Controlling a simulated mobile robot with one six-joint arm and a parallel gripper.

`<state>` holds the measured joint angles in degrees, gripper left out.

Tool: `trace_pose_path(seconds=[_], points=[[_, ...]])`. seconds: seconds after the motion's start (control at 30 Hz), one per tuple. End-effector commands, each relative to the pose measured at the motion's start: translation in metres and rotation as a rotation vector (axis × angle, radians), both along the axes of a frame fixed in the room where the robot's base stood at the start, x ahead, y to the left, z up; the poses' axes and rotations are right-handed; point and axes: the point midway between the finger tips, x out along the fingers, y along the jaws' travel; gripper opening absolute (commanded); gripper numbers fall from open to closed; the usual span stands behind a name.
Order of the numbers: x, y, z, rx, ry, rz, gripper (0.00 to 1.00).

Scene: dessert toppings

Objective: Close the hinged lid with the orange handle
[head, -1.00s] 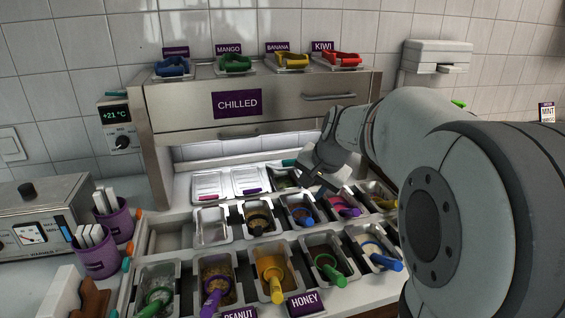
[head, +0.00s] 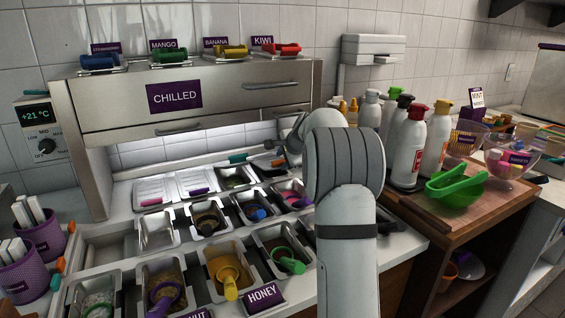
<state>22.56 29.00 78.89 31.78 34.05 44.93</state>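I cannot clearly pick out a lid with an orange handle. In the back row, two closed pale lids show, one with a pink handle (head: 152,201) and one with a purple handle (head: 199,190). Right of them is an open pan (head: 234,176) with a teal handle (head: 238,158) behind it. A small reddish-orange spot (head: 277,163) shows beside my gripper (head: 281,146); I cannot tell whether it is a handle. My gripper is over the right end of the back row, under the chilled cabinet.
The chilled cabinet (head: 180,104) overhangs the back row. Purple cups (head: 41,232) stand at left.

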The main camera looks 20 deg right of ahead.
Motion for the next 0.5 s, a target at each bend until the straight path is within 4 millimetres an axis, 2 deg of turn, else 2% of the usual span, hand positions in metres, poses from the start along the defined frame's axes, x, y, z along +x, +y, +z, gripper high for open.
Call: trace_pose_path(seconds=[0.13, 0.4, 0.5], points=[[0.0076, 0.0001, -0.0081, 0.000, 0.000, 0.000, 0.34], [0.0086, -0.0002, -0.0091, -0.001, 0.000, 0.000, 0.34], [0.0085, -0.0003, -0.0091, -0.001, 0.001, 0.000, 0.27]])
